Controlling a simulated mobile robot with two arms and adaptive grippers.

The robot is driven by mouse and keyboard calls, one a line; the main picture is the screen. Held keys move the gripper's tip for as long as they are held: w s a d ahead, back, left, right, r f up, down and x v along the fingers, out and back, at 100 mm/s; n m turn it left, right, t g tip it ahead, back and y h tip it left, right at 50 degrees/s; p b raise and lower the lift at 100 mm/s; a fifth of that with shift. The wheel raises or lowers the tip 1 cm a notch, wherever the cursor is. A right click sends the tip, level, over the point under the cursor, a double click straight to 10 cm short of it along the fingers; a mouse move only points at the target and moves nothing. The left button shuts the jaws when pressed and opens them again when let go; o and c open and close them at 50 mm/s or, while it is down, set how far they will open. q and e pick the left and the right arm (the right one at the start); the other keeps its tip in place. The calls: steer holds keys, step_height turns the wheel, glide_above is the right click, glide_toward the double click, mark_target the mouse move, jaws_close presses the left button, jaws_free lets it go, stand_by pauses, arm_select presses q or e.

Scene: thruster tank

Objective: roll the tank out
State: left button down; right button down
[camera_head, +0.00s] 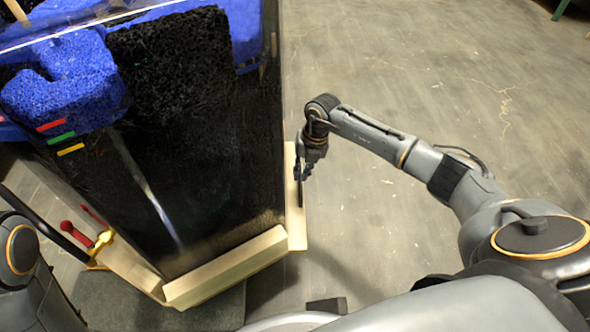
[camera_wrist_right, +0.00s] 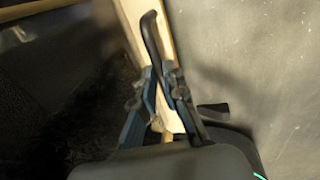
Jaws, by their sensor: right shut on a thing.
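The tank (camera_head: 205,190) is a tall dark clear-walled box filling the left of the head view. Blue and black foam-like masses show inside it. It stands on a pale wooden frame (camera_head: 230,268). My right gripper (camera_head: 300,172) is at the tank's right side, by the wooden edge. In the right wrist view, its fingers (camera_wrist_right: 160,75) are shut on a dark bar-like handle (camera_wrist_right: 152,38) next to the pale wood. My left gripper is out of view; only part of my left arm shows at the lower left.
A red-handled part with a yellow fitting (camera_head: 99,245) and a dark bar (camera_head: 38,215) are at the tank's lower left. A dark grey mat (camera_head: 110,300) lies below the frame. The concrete floor (camera_head: 430,80) to the right is clear.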

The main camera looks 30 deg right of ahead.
steer(key=shift+s+d+f, duration=0.1)
steer(key=shift+s+d, duration=0.1)
steer(key=shift+d, duration=0.3)
steer(key=c, duration=1.7)
jaws_free()
steer(key=o, duration=0.3)
steer(key=shift+a, duration=0.3)
steer(key=shift+w+a+r, duration=0.15)
steer(key=shift+r, duration=0.3)
step_height(320, 180, up, 7)
steer(key=s+d, duration=0.1)
steer(key=d, duration=0.1)
steer(key=shift+d, duration=0.15)
